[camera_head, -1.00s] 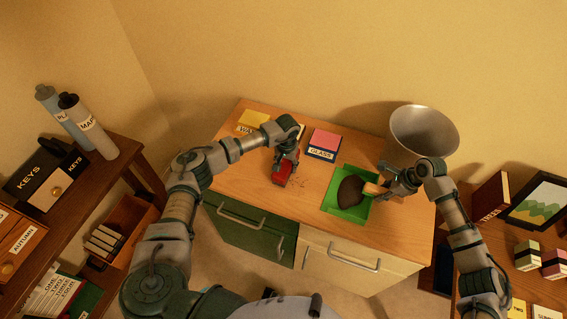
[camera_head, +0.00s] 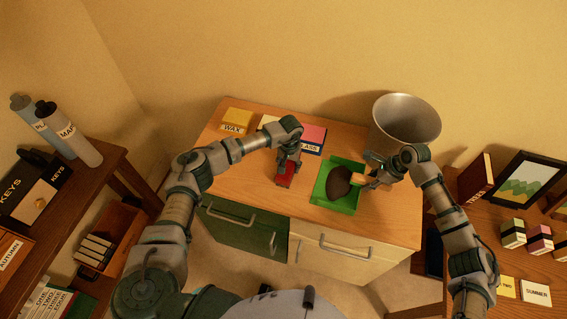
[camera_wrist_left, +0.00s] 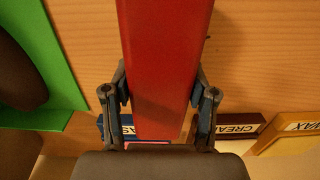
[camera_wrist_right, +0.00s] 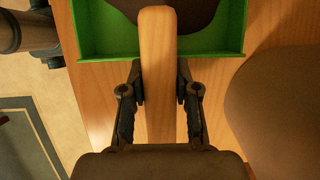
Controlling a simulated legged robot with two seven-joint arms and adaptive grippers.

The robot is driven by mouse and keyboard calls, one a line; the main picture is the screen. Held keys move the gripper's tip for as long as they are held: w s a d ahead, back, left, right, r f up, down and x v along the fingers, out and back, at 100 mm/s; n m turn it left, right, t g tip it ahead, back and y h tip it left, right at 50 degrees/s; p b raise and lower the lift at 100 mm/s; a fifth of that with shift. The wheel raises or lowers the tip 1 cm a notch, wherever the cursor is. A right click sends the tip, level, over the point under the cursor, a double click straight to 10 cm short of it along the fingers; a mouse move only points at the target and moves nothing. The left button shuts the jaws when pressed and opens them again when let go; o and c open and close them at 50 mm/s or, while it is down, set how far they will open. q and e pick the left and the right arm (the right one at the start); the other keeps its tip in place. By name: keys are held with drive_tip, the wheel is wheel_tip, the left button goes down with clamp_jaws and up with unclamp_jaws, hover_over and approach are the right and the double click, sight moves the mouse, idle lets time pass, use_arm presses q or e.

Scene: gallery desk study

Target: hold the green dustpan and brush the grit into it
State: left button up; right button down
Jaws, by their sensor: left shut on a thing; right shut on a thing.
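The green dustpan (camera_head: 349,206) lies flat on the desk as a shallow tray, also in the right wrist view (camera_wrist_right: 95,45). A dark brown rounded head (camera_head: 338,183) with a wooden handle (camera_wrist_right: 158,75) lies over it; whether they are part of the dustpan is unclear. My right gripper (camera_head: 370,178) is shut on this wooden handle, at the dustpan's right side. My left gripper (camera_head: 287,160) is shut on a long red block-like thing (camera_wrist_left: 166,60), held left of the dustpan. Its lower end is hidden. A dark speck, perhaps grit (camera_wrist_left: 208,94), shows beside it.
A metal bin (camera_head: 405,125) stands behind the dustpan. Labelled blocks, including WAX (camera_head: 236,117) and a pink-topped one (camera_head: 312,135), line the desk's back. Bare desk (camera_head: 240,180) lies left of the red thing. Side shelves flank the desk.

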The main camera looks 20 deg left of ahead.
use_arm(q)
drive_tip(key=shift+s+d, duration=0.15)
drive_tip(key=shift+d, duration=2.25)
drive_tip(key=shift+s+d+f, duration=0.1)
drive_tip(key=shift+d, duration=1.65)
drive_tip(key=a+r, duration=0.3)
drive_tip(key=r, duration=0.4)
drive_tip(key=shift+a, duration=0.1)
